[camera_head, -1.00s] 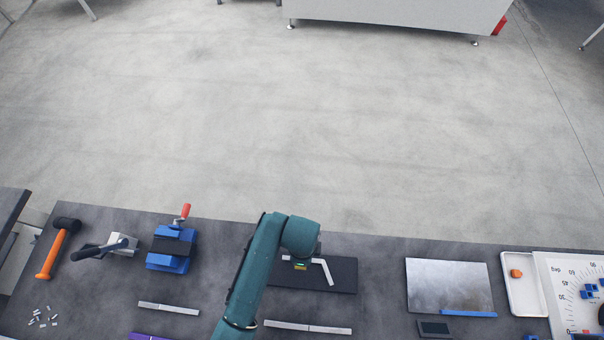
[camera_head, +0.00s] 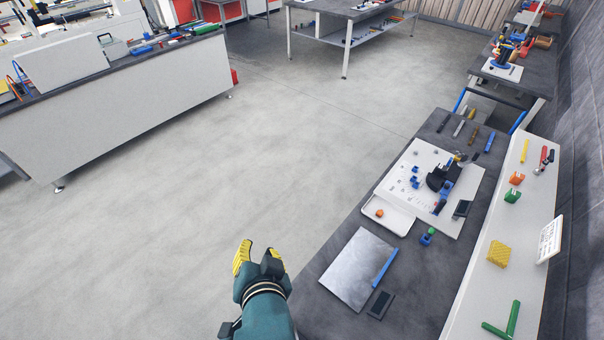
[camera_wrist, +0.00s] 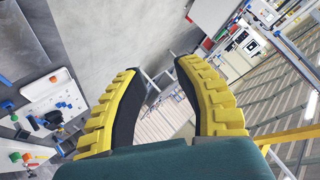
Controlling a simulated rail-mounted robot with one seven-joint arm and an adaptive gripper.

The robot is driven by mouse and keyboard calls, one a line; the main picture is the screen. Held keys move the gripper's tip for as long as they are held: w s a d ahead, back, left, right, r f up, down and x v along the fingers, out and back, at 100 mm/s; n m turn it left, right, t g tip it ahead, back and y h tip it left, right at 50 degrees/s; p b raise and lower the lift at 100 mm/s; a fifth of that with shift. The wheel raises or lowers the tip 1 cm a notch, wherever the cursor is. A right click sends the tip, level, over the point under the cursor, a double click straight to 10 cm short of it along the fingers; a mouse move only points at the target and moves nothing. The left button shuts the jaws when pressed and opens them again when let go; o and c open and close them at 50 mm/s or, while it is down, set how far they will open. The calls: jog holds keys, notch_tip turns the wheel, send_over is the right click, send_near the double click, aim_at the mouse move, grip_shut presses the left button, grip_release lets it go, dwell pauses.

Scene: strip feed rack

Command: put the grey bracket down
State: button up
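My gripper (camera_head: 257,252) is at the lower middle of the head view, at the bench's left edge with the floor behind it. The wrist view shows its two yellow-and-black fingers (camera_wrist: 156,68) spread apart, with a clear gap and nothing between them. I cannot make out a grey bracket in either view now. The part of the bench where a light, bent strip lay earlier is outside the head view.
The dark bench (camera_head: 415,285) carries a metal sheet (camera_head: 352,268) with a blue edge strip, a white tray (camera_head: 400,226) and a white board (camera_head: 405,165) with blue parts. A pale shelf (camera_head: 480,262) runs along the right. Floor (camera_head: 180,220) at left is clear.

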jog(key=s+d+r+n+t+h, duration=0.1)
jog(key=d+r+t, duration=0.2)
jog(key=r, duration=0.7)
jog(key=s+d+r+n+t+h, duration=0.1)
jog(key=s+d+r+t, duration=0.1)
jog(key=d+r+t, duration=0.2)
jog(key=s+d+r+n+t+h, duration=0.1)
jog(key=d+r+t, duration=0.3)
jog(key=r, duration=1.2)
jog(key=s+d, duration=0.1)
jog(key=d, duration=0.3)
jog(key=shift+s+d+r+n+h, duration=0.15)
jog(key=shift+s+n+h, duration=0.1)
jog(key=shift+n+h, duration=0.15)
